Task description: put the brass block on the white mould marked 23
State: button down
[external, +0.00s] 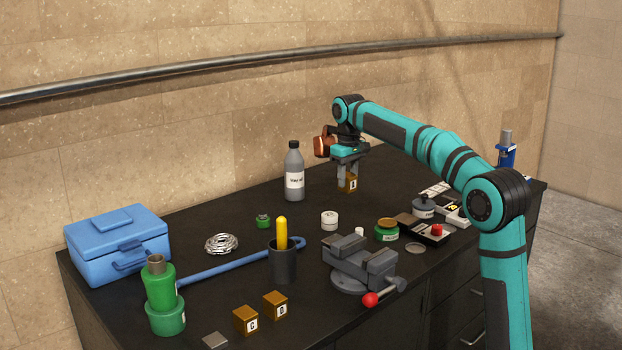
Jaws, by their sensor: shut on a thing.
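My gripper (347,172) points down over the back middle of the bench and is shut on a brass block (349,185) with a white letter label, perhaps A. Whether the block is clear of the bench top is hard to tell. Two more brass blocks, marked C (245,320) and D (275,305), stand at the front. A round white piece (329,219) with a small dark mark sits mid-bench, in front of and left of my gripper. A smaller white piece (359,231) is beside it. I cannot read a 23 on either.
A dark bottle (294,172) stands left of my gripper. A grey vise (360,265) with a red-knobbed handle is in front. A dark cup (282,264) holds a yellow-topped tool. A blue toolbox (118,243) and a green tin (386,231) are also on the black bench (215,293).

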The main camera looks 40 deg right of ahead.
aim_at(330, 214)
jog(key=w+a+r, duration=0.1)
jog(key=w+a, duration=0.2)
jog(key=a, duration=0.1)
jog(key=shift+a+f, duration=0.15)
jog(key=shift+f, duration=4.2)
jog(key=c, duration=0.9)
grip_release()
jog(key=shift+f, duration=0.15)
jog(key=shift+r, duration=6.15)
